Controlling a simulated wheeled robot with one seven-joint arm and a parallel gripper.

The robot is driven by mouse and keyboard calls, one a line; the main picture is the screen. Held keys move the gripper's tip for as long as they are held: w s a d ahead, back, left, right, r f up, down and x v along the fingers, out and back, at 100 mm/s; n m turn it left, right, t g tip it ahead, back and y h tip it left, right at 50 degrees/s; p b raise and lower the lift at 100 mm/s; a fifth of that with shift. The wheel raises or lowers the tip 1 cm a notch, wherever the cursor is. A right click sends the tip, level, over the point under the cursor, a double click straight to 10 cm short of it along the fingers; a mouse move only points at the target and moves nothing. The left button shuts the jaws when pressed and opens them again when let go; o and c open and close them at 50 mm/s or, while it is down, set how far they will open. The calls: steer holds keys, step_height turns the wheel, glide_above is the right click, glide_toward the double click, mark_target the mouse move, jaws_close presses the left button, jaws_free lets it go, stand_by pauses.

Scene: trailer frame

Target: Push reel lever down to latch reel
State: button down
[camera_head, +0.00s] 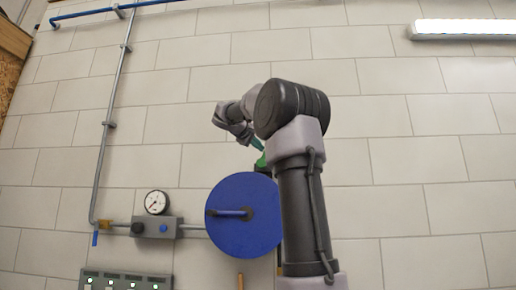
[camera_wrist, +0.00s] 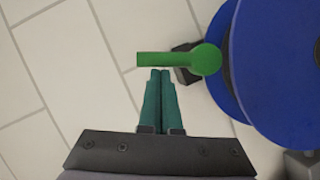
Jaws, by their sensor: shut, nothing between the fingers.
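The blue reel (camera_head: 244,222) is a round disc on the wall in the head view, with a crank handle on its face. It also fills the right side of the wrist view (camera_wrist: 281,85). The green reel lever (camera_wrist: 180,60) lies level in the wrist view, its round end at the reel's edge and its bar pointing left. In the head view a bit of the lever (camera_head: 262,160) shows above the reel. My gripper (camera_wrist: 160,72) is shut and empty, its teal fingertips just below the bar in the wrist picture. I cannot tell whether they touch.
A pressure gauge (camera_head: 157,202) and grey valve block (camera_head: 156,228) sit left of the reel, joined to a wall pipe (camera_head: 110,124). A panel with green lights (camera_head: 124,281) is at lower left.

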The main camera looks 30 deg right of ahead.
steer(key=shift+s+d+m, duration=0.15)
steer(key=shift+d+m, duration=0.05)
steer(key=shift+m, duration=0.1)
steer(key=s+d+f+m+t+y, duration=0.2)
steer(key=s+d+f+m+y, duration=0.1)
steer(key=m, duration=0.4)
steer(key=shift+s+d+y, duration=0.2)
steer(key=shift+d+y, duration=0.55)
steer(key=shift+y, duration=0.45)
steer(key=shift+f, duration=0.2)
